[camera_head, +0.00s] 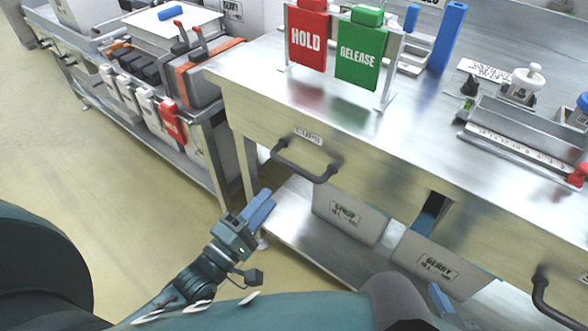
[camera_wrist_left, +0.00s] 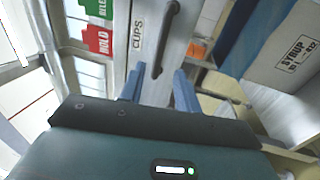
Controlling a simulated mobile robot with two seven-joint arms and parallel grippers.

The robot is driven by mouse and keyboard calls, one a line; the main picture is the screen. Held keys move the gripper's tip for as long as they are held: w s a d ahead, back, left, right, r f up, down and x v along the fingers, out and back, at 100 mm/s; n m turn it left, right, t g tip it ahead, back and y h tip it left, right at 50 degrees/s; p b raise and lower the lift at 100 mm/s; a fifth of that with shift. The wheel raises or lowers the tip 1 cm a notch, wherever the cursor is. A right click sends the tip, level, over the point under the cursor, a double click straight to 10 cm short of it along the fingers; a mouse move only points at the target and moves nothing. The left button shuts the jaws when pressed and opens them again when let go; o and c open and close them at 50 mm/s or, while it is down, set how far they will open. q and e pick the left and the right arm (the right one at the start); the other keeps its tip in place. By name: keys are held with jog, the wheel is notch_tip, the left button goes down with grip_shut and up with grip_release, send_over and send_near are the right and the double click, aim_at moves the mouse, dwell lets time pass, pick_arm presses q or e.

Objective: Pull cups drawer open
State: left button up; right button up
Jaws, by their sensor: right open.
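The cups drawer (camera_head: 250,118) is a closed metal front below the bench top, with a CUPS label (camera_head: 308,136) and a dark bar handle (camera_head: 306,174). My left gripper (camera_head: 262,206) is below and left of this handle, apart from it. In the left wrist view, the blue fingers (camera_wrist_left: 158,90) are spread and empty, and the handle (camera_wrist_left: 166,38) lies ahead, roughly in line with the gap. My right gripper (camera_head: 446,304) shows only in part at the bottom edge, with a blue finger visible; it is open and well away from the handle.
Under the drawer, a shelf holds a SYRUP box (camera_head: 348,215) and another labelled box (camera_head: 428,262). A second drawer handle (camera_head: 548,300) is at the right. Red HOLD (camera_head: 307,40) and green RELEASE (camera_head: 361,55) signs stand on the bench. Floor at left is clear.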

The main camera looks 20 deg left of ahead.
aim_at(294, 165)
pick_arm(q)
jog(key=x, duration=1)
jog(key=shift+w, duration=0.3)
grip_shut()
